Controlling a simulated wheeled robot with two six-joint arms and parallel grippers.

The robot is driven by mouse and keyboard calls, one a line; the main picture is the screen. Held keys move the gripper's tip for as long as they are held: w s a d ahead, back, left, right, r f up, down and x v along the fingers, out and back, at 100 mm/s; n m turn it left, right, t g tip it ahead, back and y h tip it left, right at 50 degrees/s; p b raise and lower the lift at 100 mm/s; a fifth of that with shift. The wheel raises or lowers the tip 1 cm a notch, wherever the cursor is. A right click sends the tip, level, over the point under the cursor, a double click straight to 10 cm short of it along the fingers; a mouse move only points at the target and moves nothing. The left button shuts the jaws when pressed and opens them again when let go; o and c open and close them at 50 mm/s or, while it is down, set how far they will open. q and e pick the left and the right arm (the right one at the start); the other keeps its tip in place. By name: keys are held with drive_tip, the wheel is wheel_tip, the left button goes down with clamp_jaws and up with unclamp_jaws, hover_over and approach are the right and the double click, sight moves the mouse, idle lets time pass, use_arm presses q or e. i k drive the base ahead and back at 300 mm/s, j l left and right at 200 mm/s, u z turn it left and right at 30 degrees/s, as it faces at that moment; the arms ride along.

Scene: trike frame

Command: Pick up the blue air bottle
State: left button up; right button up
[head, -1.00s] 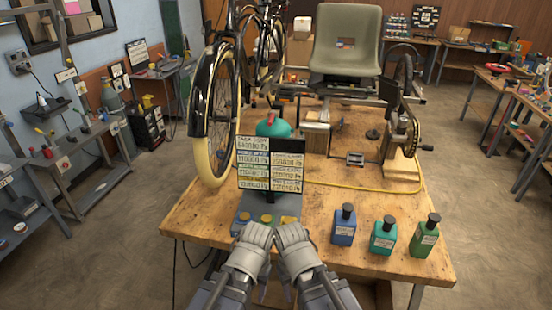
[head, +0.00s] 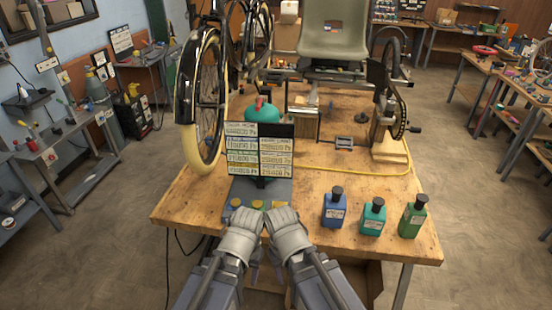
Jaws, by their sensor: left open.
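The blue air bottle (head: 335,208), with a black cap and a pale label, stands upright near the front edge of the wooden workbench (head: 380,172). My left gripper (head: 245,228) is open at the bench's front edge, left of the bottle and apart from it. My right gripper (head: 286,226) is beside the left one, nearer to the bottle but not touching it. I see it from behind, so its fingers are hidden and I cannot tell if it is open.
A teal bottle (head: 373,217) and a green bottle (head: 413,216) stand right of the blue one. A label board (head: 259,152) on a grey base with yellow buttons stands behind my grippers. A trike frame with a wheel (head: 204,100) and seat (head: 334,35) fills the back. A yellow hose (head: 360,200) crosses the bench.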

sight(334, 209)
drive_tip(key=i+l+u, duration=0.1)
drive_tip(key=i+l, duration=0.6)
drive_tip(key=l, duration=0.1)
